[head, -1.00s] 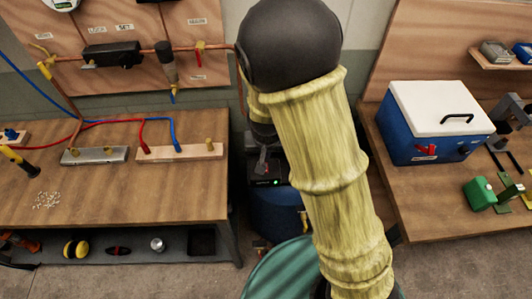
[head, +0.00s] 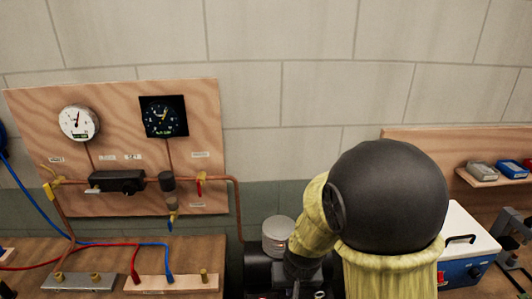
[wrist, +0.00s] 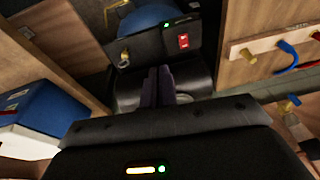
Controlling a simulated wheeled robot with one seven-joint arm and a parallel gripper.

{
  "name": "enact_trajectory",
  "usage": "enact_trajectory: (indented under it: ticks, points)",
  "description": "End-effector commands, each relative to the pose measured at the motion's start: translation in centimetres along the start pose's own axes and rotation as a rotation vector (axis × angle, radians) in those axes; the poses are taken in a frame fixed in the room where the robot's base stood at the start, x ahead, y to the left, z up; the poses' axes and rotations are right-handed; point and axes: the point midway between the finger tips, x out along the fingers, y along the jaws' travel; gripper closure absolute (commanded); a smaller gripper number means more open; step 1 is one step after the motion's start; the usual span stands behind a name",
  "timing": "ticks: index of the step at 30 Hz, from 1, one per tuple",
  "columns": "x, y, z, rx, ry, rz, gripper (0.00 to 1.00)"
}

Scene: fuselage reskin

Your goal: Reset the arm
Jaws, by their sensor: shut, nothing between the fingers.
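My gripper (wrist: 158,88) shows in the wrist view as two dark fingers side by side, shut with nothing between them. It points toward a black unit with a red switch (wrist: 183,41) and a blue tank (wrist: 150,20) behind it. I cannot tell how far the fingertips are from the unit. In the head view my arm, in its yellow sleeve with a black rounded joint, fills the lower right. The fingers are hard to make out there.
A plywood panel (head: 120,205) with two gauges and copper pipe stands on the left, above a wooden bench (head: 205,248). On the right is a blue cooler (head: 455,275) with a white lid, below a shelf with small bins (head: 482,170). Bench edges flank the arm.

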Motion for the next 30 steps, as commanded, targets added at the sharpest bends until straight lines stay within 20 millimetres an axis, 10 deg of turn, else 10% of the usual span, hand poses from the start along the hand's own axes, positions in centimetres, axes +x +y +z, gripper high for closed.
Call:
enact_trajectory:
  ticks: [12,30]
  points:
    - [-6.8,8.0,5.4,0.024,0.01,0.05,1.0]
    - [-7.1,8.4,5.9,0.021,0.007,0.058,1.0]
